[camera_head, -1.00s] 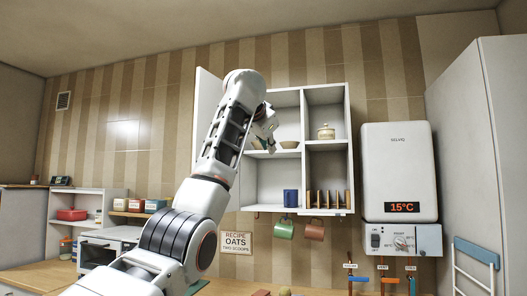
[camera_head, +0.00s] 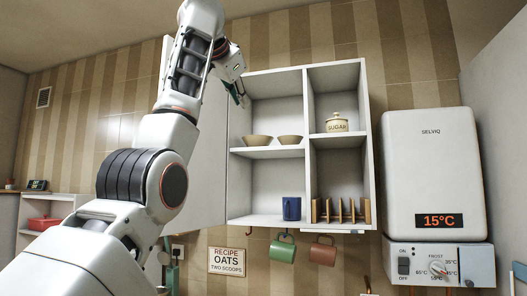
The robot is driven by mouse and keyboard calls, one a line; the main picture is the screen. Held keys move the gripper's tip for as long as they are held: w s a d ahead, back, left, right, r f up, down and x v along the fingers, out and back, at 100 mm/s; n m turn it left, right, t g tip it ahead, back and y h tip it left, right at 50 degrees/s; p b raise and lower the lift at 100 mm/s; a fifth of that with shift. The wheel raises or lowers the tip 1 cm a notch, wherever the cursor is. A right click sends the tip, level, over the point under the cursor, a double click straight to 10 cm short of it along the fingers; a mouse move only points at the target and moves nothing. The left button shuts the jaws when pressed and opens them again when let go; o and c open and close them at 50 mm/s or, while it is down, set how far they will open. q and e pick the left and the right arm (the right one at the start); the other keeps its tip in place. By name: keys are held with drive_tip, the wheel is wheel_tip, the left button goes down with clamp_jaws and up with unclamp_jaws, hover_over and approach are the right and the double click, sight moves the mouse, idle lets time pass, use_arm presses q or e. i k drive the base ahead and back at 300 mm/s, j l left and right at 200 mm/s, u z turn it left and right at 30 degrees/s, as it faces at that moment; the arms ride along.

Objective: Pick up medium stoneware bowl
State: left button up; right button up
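Two tan stoneware bowls stand side by side on the upper left shelf of the open wall cabinet (camera_head: 309,150). The left bowl (camera_head: 257,141) looks slightly larger than the right bowl (camera_head: 290,140); I cannot tell for sure which is the medium one. My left gripper (camera_head: 240,97) is at the cabinet's left edge, above and left of both bowls and apart from them. It is small and partly hidden by its own wrist, so its opening cannot be made out. My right gripper is not in view.
A sugar jar (camera_head: 337,123) stands on the upper right shelf. Below are a blue mug (camera_head: 291,208) and a wooden rack (camera_head: 341,210). A green mug (camera_head: 282,247) and a brown mug (camera_head: 322,251) hang underneath. The open cabinet door (camera_head: 205,155) is behind my arm.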

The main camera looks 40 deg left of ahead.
sight(256, 141)
drive_tip(key=i+j, duration=0.3)
drive_tip(key=i, duration=0.2)
drive_tip(key=i+j, duration=0.25)
drive_tip(key=i, duration=0.2)
